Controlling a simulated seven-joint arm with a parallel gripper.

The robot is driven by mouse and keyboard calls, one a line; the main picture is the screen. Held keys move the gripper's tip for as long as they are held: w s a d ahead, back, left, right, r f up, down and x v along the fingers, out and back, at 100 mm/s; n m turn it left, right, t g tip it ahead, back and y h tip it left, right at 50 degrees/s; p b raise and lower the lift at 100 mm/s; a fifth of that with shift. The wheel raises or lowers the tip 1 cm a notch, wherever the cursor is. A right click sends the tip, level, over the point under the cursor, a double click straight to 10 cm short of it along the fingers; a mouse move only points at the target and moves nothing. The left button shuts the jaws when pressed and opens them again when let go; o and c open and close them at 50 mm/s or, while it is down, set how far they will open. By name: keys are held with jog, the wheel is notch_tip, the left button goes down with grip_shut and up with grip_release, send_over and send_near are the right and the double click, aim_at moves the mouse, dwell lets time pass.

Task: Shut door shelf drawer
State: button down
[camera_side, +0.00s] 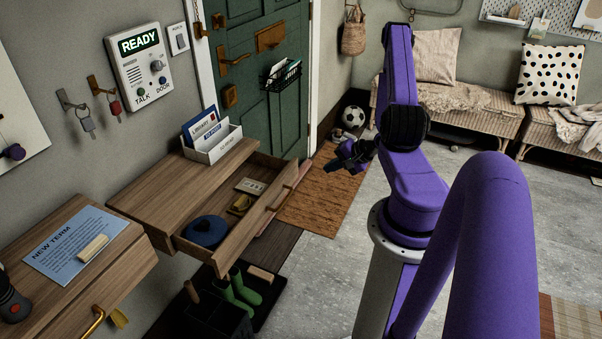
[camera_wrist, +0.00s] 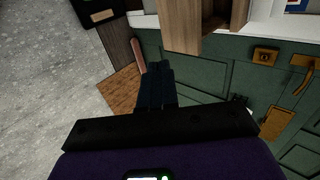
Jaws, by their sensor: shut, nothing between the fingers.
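The door shelf drawer (camera_side: 262,232) is pulled out from under the wooden wall shelf (camera_side: 160,187) beside the green door, in the side view. Inside it lie a round blue object (camera_side: 206,231), a small tan item (camera_side: 241,204) and a pale label-like piece (camera_side: 251,186). My gripper (camera_side: 338,165) is right of the drawer's far end, apart from it in the side view. In the wrist view my gripper (camera_wrist: 157,75) shows dark fingers together and empty, with wood of the shelf unit (camera_wrist: 195,25) ahead and to the right.
The green door (camera_side: 257,75) carries a wire basket (camera_side: 283,75). A letter holder (camera_side: 212,143) stands on the shelf. Green boots (camera_side: 240,293) stand below the drawer. A second shelf (camera_side: 115,260) is at the left. A football (camera_side: 353,116) and orange mat (camera_side: 325,196) are on the floor.

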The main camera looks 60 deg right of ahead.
jog(key=shift+w+r+x, duration=0.3)
jog(key=shift+r+x, duration=0.05)
jog(key=shift+x, duration=1.65)
jog(key=shift+w+r+x, duration=0.35)
jog(key=shift+x, duration=1.65)
jog(key=shift+w+r+x, duration=0.3)
jog(key=shift+r+x, duration=0.05)
jog(key=shift+x, duration=1.65)
jog(key=shift+w, duration=0.1)
send_near(260, 171)
jog(key=w, duration=0.2)
jog(key=w+f, duration=0.1)
jog(key=w, duration=0.1)
jog(key=w+f, duration=0.1)
jog(key=w, duration=0.2)
jog(key=shift+d+f, duration=0.1)
jog(key=shift+d, duration=0.15)
jog(key=shift+w, duration=0.25)
jog(key=shift+a, duration=0.15)
